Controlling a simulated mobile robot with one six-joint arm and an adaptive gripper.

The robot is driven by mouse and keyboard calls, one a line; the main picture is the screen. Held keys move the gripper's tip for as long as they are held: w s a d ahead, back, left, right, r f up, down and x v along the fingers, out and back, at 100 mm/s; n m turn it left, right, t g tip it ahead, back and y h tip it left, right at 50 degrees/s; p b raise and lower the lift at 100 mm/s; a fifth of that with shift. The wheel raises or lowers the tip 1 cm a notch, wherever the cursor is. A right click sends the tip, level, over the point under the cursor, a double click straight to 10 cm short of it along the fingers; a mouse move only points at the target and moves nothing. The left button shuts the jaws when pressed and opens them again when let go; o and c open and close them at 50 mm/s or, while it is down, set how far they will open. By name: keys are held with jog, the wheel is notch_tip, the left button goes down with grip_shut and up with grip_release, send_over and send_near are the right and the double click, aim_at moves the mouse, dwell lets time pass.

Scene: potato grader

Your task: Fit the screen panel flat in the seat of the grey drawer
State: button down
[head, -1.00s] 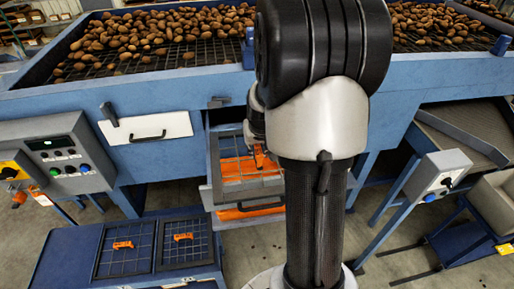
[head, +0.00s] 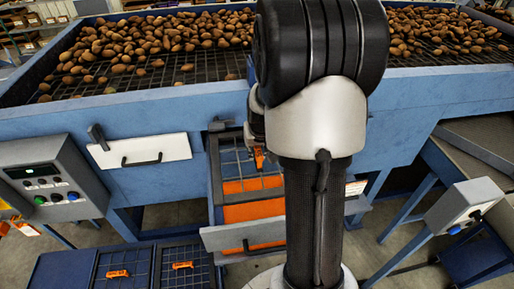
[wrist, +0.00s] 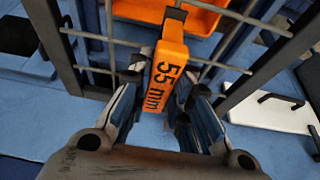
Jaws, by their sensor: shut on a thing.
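The screen panel (head: 233,160), a dark wire grid in a dark frame, is over the back part of the open grey drawer (head: 217,236). Its orange handle, marked 55 mm, is between my gripper's fingers (wrist: 170,95) in the wrist view, and my gripper is shut on it. The handle also shows in the head view (head: 259,158). The drawer's orange inside shows through the grid and in front of the panel. I cannot tell whether the panel touches the seat. My arm hides the drawer's right side and most of the gripper in the head view.
A closed white drawer (head: 140,151) with a black handle is to the left. Two more panels with orange handles lie on a blue stand (head: 62,272) at lower left. A control box (head: 45,175) is at left and another (head: 462,207) at right. Potatoes fill the top.

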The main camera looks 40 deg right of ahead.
notch_tip(320, 180, down, 4)
jog(key=b, duration=0.2)
jog(key=shift+w+d+f+b, duration=0.1)
jog(key=shift+w+f+b, duration=0.1)
jog(key=shift+b, duration=0.1)
notch_tip(320, 180, down, 7)
jog(key=b, duration=0.5)
jog(key=shift+b, duration=0.4)
jog(key=shift+f+b, duration=0.5)
jog(key=c, duration=1.4)
grip_release()
jog(key=shift+s, duration=0.1)
